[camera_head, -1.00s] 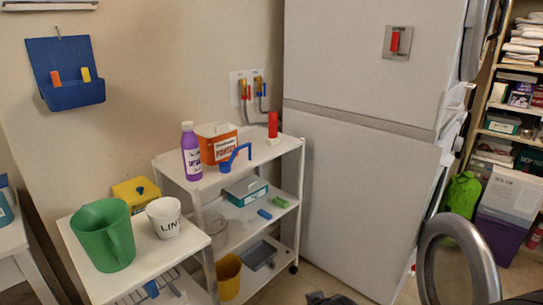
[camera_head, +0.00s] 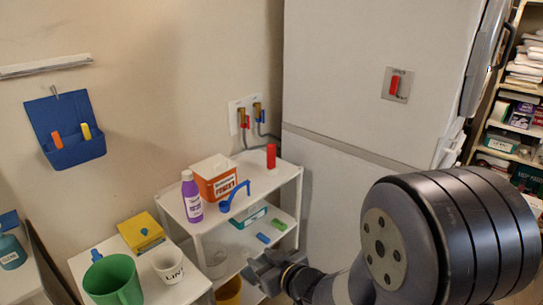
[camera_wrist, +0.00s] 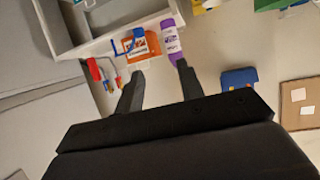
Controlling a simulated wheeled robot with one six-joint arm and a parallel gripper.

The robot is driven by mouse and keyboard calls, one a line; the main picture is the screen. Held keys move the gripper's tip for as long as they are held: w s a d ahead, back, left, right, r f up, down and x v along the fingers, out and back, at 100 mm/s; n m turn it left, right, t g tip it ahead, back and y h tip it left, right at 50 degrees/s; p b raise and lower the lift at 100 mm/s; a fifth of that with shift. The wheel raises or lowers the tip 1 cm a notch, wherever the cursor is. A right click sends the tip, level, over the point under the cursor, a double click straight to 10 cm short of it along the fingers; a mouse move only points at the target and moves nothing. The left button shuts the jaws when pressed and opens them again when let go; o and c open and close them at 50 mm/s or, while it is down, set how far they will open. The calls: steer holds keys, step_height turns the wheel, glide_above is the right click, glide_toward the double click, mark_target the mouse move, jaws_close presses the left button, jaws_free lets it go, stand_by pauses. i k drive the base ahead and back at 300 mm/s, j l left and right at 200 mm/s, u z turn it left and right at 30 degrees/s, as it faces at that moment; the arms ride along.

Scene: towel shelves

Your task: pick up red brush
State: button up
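The red brush (camera_head: 271,156), with a red upright handle, stands on the top shelf of the white trolley (camera_head: 285,176), near its back right corner. In the wrist view the red brush (camera_wrist: 94,69) shows left of the fingers, apart from them. My gripper (camera_head: 257,272) is low in front of the trolley in the head view. In the wrist view my gripper (camera_wrist: 160,70) has its two fingers apart with nothing between them. The brush's lower end is hard to make out.
An orange powder box (camera_head: 214,180), a purple bottle (camera_head: 192,197) and a blue scoop (camera_head: 234,194) share the top shelf. Taps (camera_head: 256,112) are on the wall behind. A tall white cabinet (camera_head: 345,140) stands right of the trolley. A green jug (camera_head: 113,280) is at front left.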

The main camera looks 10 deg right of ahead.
mark_target(272, 170)
steer(key=i+l, duration=0.35)
steer(key=i, duration=0.25)
steer(key=i+l+u, duration=0.1)
steer(key=i+l, duration=0.2)
steer(key=i, duration=0.3)
steer(key=i+l+u, duration=0.1)
steer(key=i+l, duration=0.3)
steer(key=i, duration=0.15)
